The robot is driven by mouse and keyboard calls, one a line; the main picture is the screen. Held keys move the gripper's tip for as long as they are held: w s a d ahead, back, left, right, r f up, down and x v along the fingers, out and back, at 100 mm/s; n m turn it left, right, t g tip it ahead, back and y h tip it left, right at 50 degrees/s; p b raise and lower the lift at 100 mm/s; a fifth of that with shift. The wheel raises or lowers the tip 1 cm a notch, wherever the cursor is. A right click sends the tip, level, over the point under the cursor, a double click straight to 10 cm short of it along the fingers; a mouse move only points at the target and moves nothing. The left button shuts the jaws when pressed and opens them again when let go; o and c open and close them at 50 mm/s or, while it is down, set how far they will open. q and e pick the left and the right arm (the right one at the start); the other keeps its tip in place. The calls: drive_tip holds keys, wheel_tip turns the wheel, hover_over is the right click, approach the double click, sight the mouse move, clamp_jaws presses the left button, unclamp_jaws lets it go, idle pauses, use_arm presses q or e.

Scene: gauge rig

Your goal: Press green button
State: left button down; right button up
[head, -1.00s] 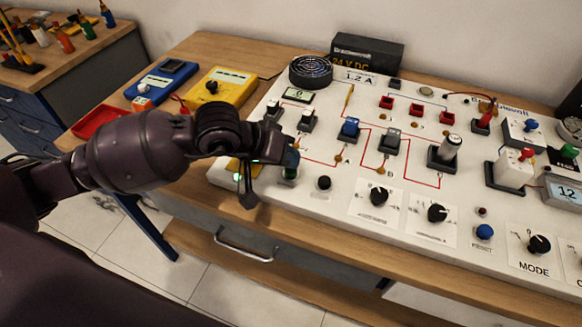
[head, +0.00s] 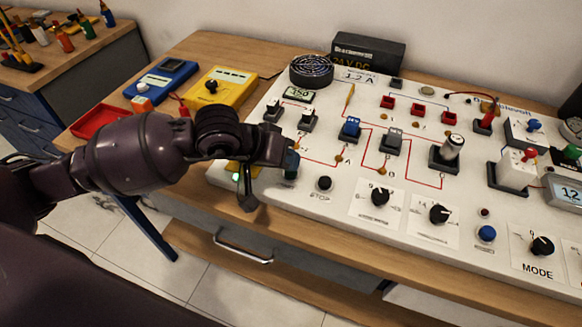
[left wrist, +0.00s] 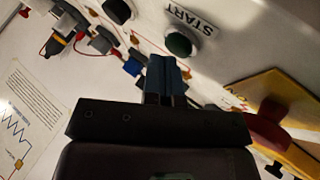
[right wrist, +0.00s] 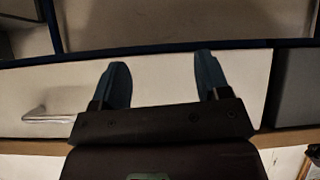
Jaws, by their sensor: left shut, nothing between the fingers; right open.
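The green button (head: 291,174) sits near the front left of the white panel, partly hidden by my left gripper (head: 291,159) in the head view. In the left wrist view the green button (left wrist: 180,44) is round, in a pale ring, beside the word START. My left gripper (left wrist: 166,70) is shut and empty, its blue fingertips together just short of the button in that picture. I cannot tell whether they touch it. My right gripper (right wrist: 163,75) is open and empty, in front of pale drawer fronts.
A black STOP button (head: 325,184) is just right of the green one. Switches, knobs and a small display (head: 298,95) reading about 350 are on the white panel (head: 330,225). A yellow meter (head: 222,88), a blue meter (head: 162,76) and a red tray (head: 100,121) stand left.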

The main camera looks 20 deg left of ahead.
use_arm(q)
drive_tip(key=shift+r, duration=0.1)
use_arm(e)
drive_tip(key=shift+r, duration=0.1)
use_arm(q)
drive_tip(key=shift+r+p, duration=0.35)
drive_tip(key=shift+r, duration=0.45)
use_arm(e)
drive_tip(key=shift+w+d+r, duration=0.15)
drive_tip(key=shift+r, duration=0.3)
use_arm(q)
drive_tip(key=shift+r+p, duration=0.6)
drive_tip(key=shift+r, duration=1.05)
drive_tip(key=shift+r+p, duration=0.3)
drive_tip(key=shift+r, duration=0.6)
use_arm(e)
drive_tip(key=r, duration=0.1)
drive_tip(key=w+r, duration=0.1)
drive_tip(key=shift+r, duration=0.4)
